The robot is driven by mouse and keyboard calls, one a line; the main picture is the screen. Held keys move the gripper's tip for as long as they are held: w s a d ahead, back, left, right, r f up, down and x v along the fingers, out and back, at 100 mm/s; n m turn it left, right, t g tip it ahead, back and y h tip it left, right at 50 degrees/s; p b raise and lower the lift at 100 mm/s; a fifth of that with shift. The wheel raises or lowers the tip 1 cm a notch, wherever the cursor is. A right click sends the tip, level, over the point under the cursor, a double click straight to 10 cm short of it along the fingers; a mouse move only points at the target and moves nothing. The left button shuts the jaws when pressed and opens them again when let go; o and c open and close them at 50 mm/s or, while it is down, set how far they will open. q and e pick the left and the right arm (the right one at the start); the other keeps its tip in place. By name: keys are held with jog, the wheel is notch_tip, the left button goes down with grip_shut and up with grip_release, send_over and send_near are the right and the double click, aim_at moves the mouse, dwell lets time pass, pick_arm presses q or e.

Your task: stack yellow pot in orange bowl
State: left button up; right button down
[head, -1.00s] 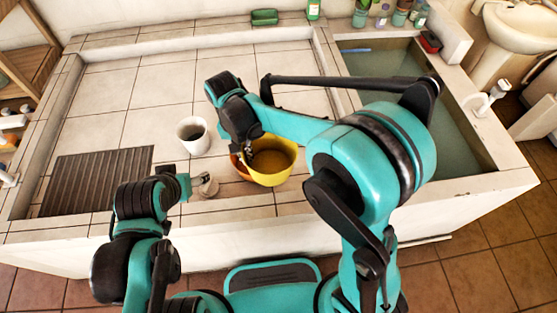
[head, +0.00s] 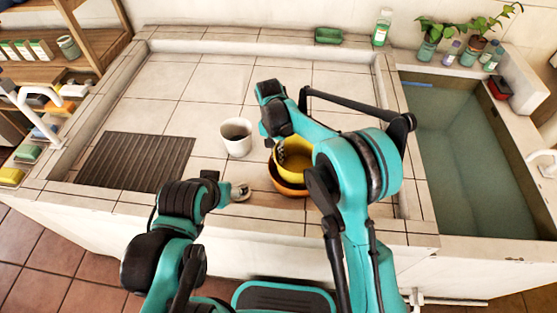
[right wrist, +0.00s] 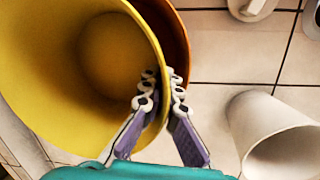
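The yellow pot (head: 298,166) is held over the orange bowl (head: 289,190), whose rim and side show below and left of it. My right gripper (head: 281,152) is at the pot's left rim. In the right wrist view its fingers (right wrist: 160,95) lie one inside and one outside the wall of the yellow pot (right wrist: 60,75), pinching it. The orange bowl (right wrist: 174,38) shows there behind the pot's rim. The pot looks slightly tilted; whether its base touches the bowl is hidden. My left gripper (head: 240,191) is low over the counter, left of the bowl; its opening is unclear.
A white cup (head: 236,138) stands on the tiles just left of the bowl and also shows in the right wrist view (right wrist: 265,125). A dark ribbed drain mat (head: 135,160) lies at left. A water basin (head: 470,160) is at right.

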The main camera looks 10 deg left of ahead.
jog(key=shift+f, duration=0.4)
jog(key=shift+f+b, duration=0.35)
jog(key=shift+f, duration=0.25)
jog(key=c, duration=2)
grip_release()
jog(key=shift+r, duration=0.1)
